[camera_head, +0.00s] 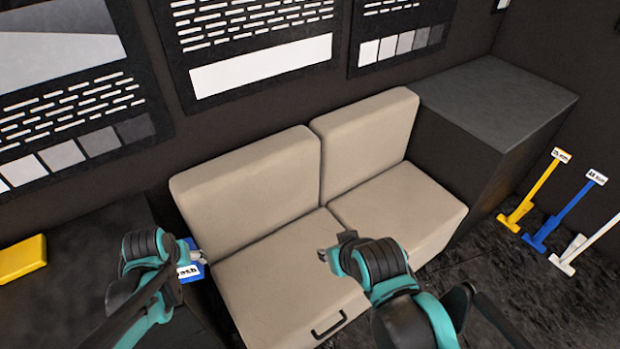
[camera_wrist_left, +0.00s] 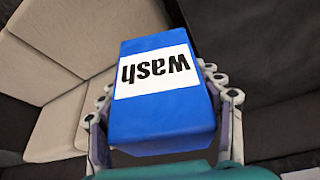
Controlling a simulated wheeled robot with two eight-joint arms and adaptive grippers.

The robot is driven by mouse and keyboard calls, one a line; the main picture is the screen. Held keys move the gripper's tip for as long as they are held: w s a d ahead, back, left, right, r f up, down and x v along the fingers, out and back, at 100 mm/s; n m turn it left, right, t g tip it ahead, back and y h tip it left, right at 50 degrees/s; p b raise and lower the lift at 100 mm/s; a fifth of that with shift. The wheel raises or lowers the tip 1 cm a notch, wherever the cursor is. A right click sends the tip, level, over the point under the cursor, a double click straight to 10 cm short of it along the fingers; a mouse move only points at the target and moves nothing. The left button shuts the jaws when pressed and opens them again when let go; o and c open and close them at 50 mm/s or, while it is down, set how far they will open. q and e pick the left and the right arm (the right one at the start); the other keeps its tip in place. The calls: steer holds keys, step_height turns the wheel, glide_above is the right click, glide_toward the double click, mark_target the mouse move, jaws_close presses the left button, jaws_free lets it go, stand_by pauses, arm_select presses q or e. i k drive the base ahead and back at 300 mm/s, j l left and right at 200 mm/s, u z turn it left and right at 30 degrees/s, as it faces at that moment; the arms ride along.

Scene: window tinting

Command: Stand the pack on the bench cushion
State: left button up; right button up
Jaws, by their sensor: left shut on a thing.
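The pack is a blue box with a white label reading "wash"; it shows large in the left wrist view (camera_wrist_left: 160,125) and partly in the head view (camera_head: 189,246). My left gripper (camera_wrist_left: 162,110) has its fingers on both sides of the pack and is shut on it. In the head view my left gripper (camera_head: 190,258) is at the left end of the bench, and my arm hides part of the pack. The beige bench cushion (camera_head: 285,270) is bare, to the right of the pack. My right gripper (camera_head: 335,252) is over the bench front; its finger gap is unclear.
Beige backrests (camera_head: 250,190) stand behind the seat. A dark cabinet (camera_head: 500,100) is at the right end, a dark surface with a yellow block (camera_head: 22,258) at the left. Yellow, blue and white long-handled tools (camera_head: 565,210) lean at the far right. The seat top is free.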

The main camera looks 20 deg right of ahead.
mark_target(398, 226)
steer(key=l, duration=1.1)
steer(key=i+l, duration=0.15)
steer(key=l, duration=2.05)
steer(key=i+z, duration=0.05)
